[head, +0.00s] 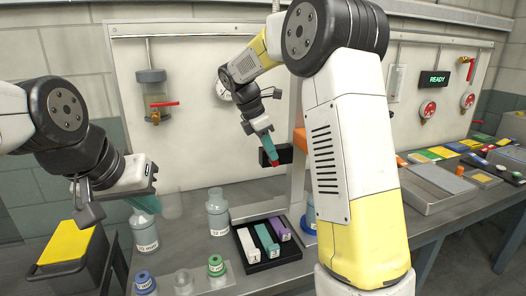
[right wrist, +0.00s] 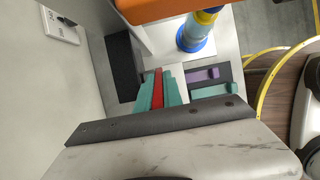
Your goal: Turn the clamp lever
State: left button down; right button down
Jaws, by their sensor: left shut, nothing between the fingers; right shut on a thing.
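The red clamp lever (right wrist: 157,88) shows in the right wrist view as a narrow red bar between the teal fingers of my right gripper (right wrist: 158,92), which is shut on it. In the head view the right gripper (head: 267,149) reaches down beside a black block (head: 284,154), with a red tip of the lever (head: 275,163) just below the fingers. Most of the lever is hidden by the fingers. My left gripper (head: 146,204) is shut and empty, its teal fingers in front of a bottle at the left.
A black tray (head: 244,255) holds white, teal and purple blocks. Grey bottles (head: 218,213) and small capped jars (head: 216,266) stand left of it. A yellow-topped bin (head: 68,244) is at the far left. A metal tray (head: 440,183) lies at the right. My right arm hides the middle right.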

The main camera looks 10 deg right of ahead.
jog(key=shift+r, duration=0.1)
dwell(0.7)
jog(key=shift+w+d+r+y, duration=0.1)
jog(key=shift+d+y, duration=0.45)
jog(key=shift+y, duration=0.35)
jog(key=shift+w+d+g+y, duration=0.1)
jog(key=shift+d+g+y, duration=0.1)
jog(key=shift+y, duration=0.45)
jog(key=shift+d+g+y, duration=0.1)
jog(key=shift+g+y, duration=0.1)
jog(key=shift+y, duration=0.45)
jog(key=c, duration=1.8)
grip_release()
jog(key=shift+o, duration=0.2)
notch_tip(320, 180, up, 8)
jog(key=shift+f, duration=0.1)
